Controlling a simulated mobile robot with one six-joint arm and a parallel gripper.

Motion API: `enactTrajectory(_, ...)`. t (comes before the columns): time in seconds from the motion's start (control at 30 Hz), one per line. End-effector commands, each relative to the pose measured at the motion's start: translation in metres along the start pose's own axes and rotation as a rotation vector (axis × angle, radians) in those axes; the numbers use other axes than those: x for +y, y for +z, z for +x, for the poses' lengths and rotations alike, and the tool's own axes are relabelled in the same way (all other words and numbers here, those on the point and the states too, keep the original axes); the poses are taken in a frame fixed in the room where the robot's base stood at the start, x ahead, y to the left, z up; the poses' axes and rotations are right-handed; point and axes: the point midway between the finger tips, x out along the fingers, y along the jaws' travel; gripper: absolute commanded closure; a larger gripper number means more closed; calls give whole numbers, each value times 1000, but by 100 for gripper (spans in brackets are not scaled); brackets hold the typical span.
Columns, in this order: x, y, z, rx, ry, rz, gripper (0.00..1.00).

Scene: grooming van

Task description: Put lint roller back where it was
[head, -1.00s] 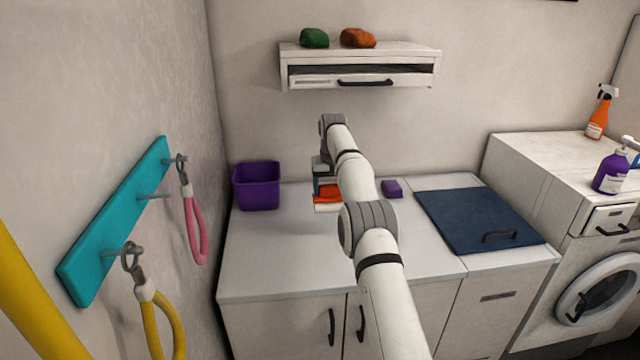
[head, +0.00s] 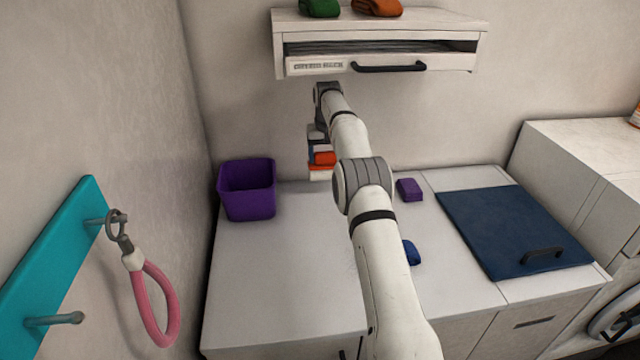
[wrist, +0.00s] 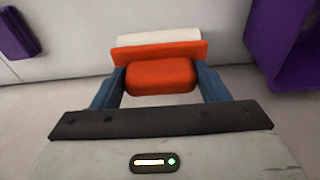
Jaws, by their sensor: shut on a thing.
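My gripper (head: 320,152) is shut on the lint roller, an orange-and-white thing (head: 321,174), held at the back of the counter. In the wrist view the lint roller (wrist: 160,75) shows an orange grip between my blue fingers, a wider orange plate and a white part beyond it. In the head view my arm covers part of the area to its right. I cannot tell whether the lint roller touches the counter.
A purple bin (head: 247,190) stands left on the white counter (head: 275,280). A purple block (head: 410,189) and a blue thing (head: 411,252) lie right of my arm, near a dark blue mat (head: 512,230). A wall drawer unit (head: 380,52) hangs above. A pink loop (head: 155,305) hangs left.

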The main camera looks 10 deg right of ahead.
Motion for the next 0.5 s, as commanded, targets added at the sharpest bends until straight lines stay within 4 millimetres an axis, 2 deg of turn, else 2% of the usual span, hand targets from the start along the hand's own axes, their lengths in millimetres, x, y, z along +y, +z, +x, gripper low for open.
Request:
enactTrajectory(0.1,-4,5,24,-4,-1,-5,50)
enactTrajectory(0.37,-10,8,46,-2,-2,-14,50)
enactTrajectory(0.5,-12,11,65,-3,-3,-17,50)
